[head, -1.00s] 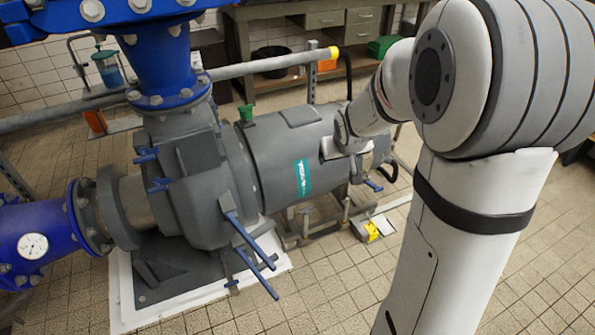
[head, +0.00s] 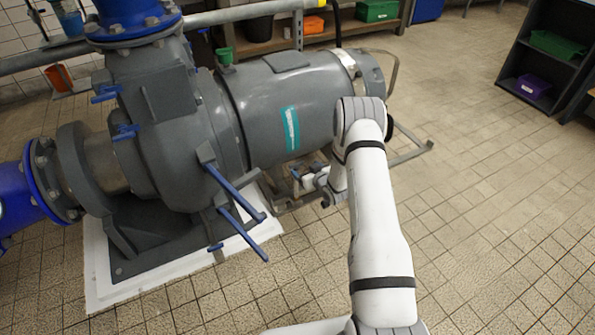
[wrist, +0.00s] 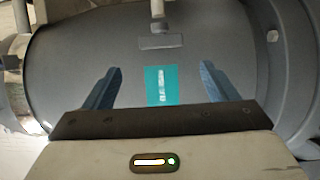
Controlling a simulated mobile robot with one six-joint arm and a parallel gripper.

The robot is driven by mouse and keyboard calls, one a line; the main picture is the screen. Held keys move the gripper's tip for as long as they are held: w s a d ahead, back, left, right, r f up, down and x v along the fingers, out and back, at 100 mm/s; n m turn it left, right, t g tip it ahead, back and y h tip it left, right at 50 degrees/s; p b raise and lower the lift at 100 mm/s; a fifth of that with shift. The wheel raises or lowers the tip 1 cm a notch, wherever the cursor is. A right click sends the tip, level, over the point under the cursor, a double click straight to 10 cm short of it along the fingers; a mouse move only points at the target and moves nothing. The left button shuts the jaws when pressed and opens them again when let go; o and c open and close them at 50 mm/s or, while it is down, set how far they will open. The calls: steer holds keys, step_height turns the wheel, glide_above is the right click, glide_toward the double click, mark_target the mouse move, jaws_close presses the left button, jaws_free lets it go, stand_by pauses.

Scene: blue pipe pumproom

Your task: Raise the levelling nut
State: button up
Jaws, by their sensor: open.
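My gripper (wrist: 160,70) is open, with its two blue fingers spread apart and nothing between them in the wrist view. It faces the side of the grey motor (wrist: 215,35), whose teal label (wrist: 161,86) shows between the fingers. In the head view my gripper (head: 312,181) is low beside the motor (head: 270,105), near the frame under it. A pale upright stud (wrist: 157,10) shows at the top of the wrist view, above a small grey plate (wrist: 160,42). I cannot make out the levelling nut for certain in either view.
The pump casing (head: 165,130) stands left of the motor, with blue handles (head: 235,190) sticking out towards the front. A blue pipe (head: 20,205) is at far left. A dark shelf (head: 510,75) stands at back right. The tiled floor (head: 490,210) is clear on the right.

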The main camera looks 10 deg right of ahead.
mark_target(297, 164)
steer(key=b+x, duration=0.1)
steer(key=x, duration=0.3)
steer(key=b+x, duration=0.1)
steer(key=x, duration=0.3)
steer(key=shift+s+f, duration=0.15)
steer(key=shift+f, duration=0.05)
steer(key=c, duration=1)
steer(key=shift+b, duration=0.3)
